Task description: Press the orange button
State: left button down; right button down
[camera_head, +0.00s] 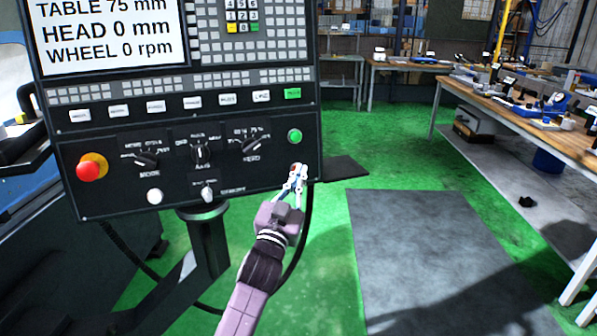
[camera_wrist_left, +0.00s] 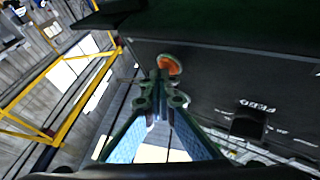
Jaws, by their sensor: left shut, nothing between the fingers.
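The control panel (camera_head: 230,180) stands at the left in the head view. My left gripper (camera_head: 297,172) is at its lower right corner, below the green button, with fingers shut and empty. In the left wrist view, an orange round button (camera_wrist_left: 170,65) sits on the dark panel face, just beyond my left fingertips (camera_wrist_left: 160,82). The fingertips overlap its lower edge in the picture; I cannot tell whether they touch it. In the head view the fingertips hide most of that spot. My right gripper is not in view.
A round green button (camera_head: 294,136) is just above my left gripper. A black knob (camera_head: 252,146) is to its left. A red mushroom button (camera_head: 92,167) is at the panel's left end. Workbenches (camera_head: 520,115) stand at the right. The green floor (camera_head: 400,165) between is mostly clear.

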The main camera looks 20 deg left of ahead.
pick_arm(q)
jog(key=shift+s, duration=0.1)
jog(key=shift+s+d+p, duration=0.3)
jog(key=shift+s+d, duration=0.25)
jog(key=shift+s, duration=0.05)
jog(key=s+d+p, duration=0.1)
jog(key=s, duration=0.1)
jog(key=s+d+r, duration=0.1)
jog(key=d, duration=0.1)
jog(key=shift+s+p, duration=0.35)
jog(key=shift+s, duration=0.05)
dwell(0.7)
